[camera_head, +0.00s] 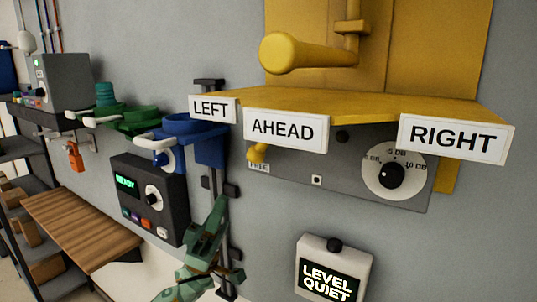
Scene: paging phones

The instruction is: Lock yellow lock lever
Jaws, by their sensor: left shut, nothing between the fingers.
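A small yellow lever (257,152) sticks out from the left part of a grey panel (320,182), under the yellow shelf. A small label below it seems to read FREE. My left gripper (219,206) is green, shut and empty. In the picture it is below and to the left of the yellow lever, apart from it, in front of a dark upright post. My right gripper is not in view.
The yellow shelf (370,103) carries LEFT, AHEAD and RIGHT signs at its front edge, with a thick yellow handle (293,53) above. The grey panel has a dial (393,175). A LEVEL QUIET box (333,267) is below. A black display unit (150,197) and blue holder (183,122) are left.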

